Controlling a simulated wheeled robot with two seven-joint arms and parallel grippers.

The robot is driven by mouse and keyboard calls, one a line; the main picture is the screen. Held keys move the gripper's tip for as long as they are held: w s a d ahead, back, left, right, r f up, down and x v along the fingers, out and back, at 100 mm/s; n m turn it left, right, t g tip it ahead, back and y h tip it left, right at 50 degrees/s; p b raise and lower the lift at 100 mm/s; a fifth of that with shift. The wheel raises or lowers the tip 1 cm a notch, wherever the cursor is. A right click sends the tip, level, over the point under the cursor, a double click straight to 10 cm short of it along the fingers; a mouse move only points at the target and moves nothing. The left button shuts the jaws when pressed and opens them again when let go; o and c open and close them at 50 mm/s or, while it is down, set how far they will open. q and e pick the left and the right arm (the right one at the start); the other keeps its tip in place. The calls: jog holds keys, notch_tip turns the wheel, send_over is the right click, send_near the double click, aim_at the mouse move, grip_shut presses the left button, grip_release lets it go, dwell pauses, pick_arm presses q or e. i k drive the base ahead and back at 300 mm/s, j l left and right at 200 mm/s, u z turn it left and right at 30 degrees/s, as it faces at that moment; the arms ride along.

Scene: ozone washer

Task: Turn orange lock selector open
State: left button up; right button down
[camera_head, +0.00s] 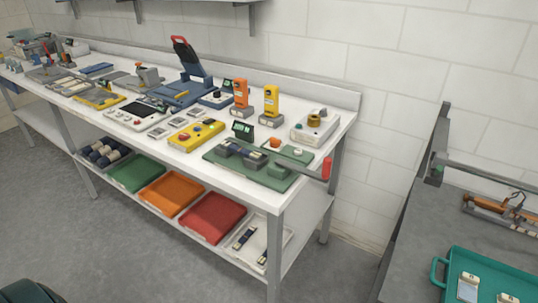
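A small orange knob (275,143), which looks like the orange lock selector, sits on a green fixture plate (222,151) at the right end of the white workbench. It is too small to tell which way it points. A white knob (297,152) is just to its right. A dark cylindrical part (243,152) lies on the plate, and a lever with a red handle (326,168) stands at its right edge. Neither of my grippers is in view.
The workbench (247,184) holds several devices, including a yellow box (196,135) and a white unit with a brass knob (314,120). Coloured bins, one red (211,218), sit on the lower shelf. A grey table with a teal tray (490,262) stands at right. The floor in front is clear.

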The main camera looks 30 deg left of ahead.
aim_at(275, 142)
jog(key=j, duration=0.65)
jog(key=i+j+u, duration=0.1)
jog(key=j, duration=0.55)
jog(key=j+u, duration=0.1)
jog(key=j, duration=0.5)
jog(key=i+j, duration=0.15)
jog(key=j, duration=0.5)
jog(key=i+j+u, duration=0.1)
jog(key=j, duration=0.5)
